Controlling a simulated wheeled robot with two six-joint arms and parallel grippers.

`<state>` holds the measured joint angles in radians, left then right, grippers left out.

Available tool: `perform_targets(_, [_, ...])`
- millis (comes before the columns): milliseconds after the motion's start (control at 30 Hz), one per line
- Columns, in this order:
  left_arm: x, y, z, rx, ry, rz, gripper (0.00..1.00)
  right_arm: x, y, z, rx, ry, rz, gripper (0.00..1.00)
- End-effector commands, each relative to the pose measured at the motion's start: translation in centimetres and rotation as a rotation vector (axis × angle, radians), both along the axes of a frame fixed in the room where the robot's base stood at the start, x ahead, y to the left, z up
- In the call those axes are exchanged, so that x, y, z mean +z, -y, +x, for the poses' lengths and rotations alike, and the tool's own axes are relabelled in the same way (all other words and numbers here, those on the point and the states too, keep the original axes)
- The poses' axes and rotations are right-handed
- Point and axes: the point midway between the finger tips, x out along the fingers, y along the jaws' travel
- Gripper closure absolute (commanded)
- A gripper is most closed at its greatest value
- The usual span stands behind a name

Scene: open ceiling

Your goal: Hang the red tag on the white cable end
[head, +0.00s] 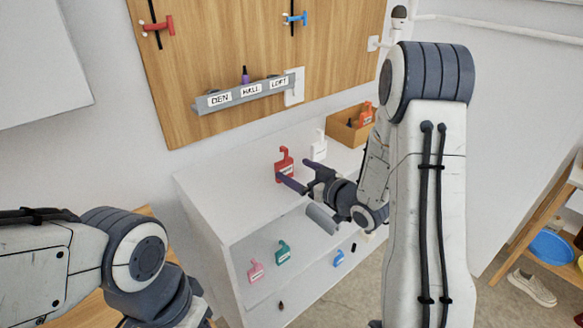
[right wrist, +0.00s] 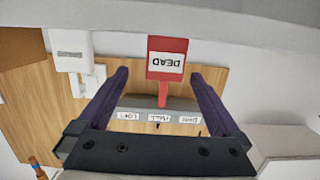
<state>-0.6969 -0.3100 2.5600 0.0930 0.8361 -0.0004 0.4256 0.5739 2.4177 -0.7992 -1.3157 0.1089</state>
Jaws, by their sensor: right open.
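The red tag (head: 284,163) stands upright, hook up, on top of the white cabinet. In the right wrist view the red tag (right wrist: 166,44) appears upside down, with a white label reading DEAD. My right gripper (head: 297,173) is open, its two purple fingers reaching toward the tag. In the right wrist view, the tag shows between the open fingertips (right wrist: 160,73); I cannot tell whether they touch it. I cannot make out the white cable end for certain. My left arm shows at lower left, but its gripper is out of view.
A white tag (head: 319,148) stands behind the red one, near a wooden box (head: 343,131) with an orange tag. A grey bar (head: 205,107) labelled DEN, HALL and LOFT is on the wooden board (head: 205,55). Pink (head: 256,271) and green (head: 282,253) tags are lower on the cabinet.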

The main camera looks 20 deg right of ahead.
Motion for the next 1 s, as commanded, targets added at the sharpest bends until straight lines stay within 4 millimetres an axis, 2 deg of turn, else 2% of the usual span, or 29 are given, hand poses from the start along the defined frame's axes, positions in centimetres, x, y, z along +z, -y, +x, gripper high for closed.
perform_targets(233, [0.9, 0.0, 0.0, 0.0, 0.0, 0.0, 0.47, -0.7, -1.7, 2.6, 0.003, -0.002, 0.001, 0.0])
perform_targets(400, [1.1, 0.0, 0.0, 0.0, 0.0, 0.0, 0.47, -1.0, -2.1, 4.4, -0.001, -0.001, -0.001, 0.0])
perform_targets(667, [1.1, 0.0, 0.0, 0.0, 0.0, 0.0, 0.47, -1.1, -2.1, 4.6, -0.003, -0.001, -0.001, 0.0])
perform_targets(800, [1.1, 0.0, 0.0, 0.0, 0.0, 0.0, 0.47, -1.1, -2.1, 4.5, -0.004, -0.001, -0.001, 0.54])
perform_targets(900, [1.1, 0.0, 0.0, 0.0, 0.0, 0.0, 0.47, -1.1, -2.0, 4.5, -0.004, -0.001, -0.001, 0.88])
perform_targets(933, [1.1, 0.0, 0.0, 0.0, 0.0, 0.0, 0.47, -1.1, -2.0, 4.5, -0.004, 0.0, -0.001, 0.88])
perform_targets(967, [1.1, 0.0, 0.0, 0.0, 0.0, 0.0, 0.47, -1.1, -2.0, 4.5, -0.004, 0.0, -0.001, 0.96])
perform_targets(1000, [1.1, 0.0, 0.0, 0.0, 0.0, 0.0, 0.47, -1.1, -2.0, 4.5, -0.004, 0.0, -0.001, 0.96])
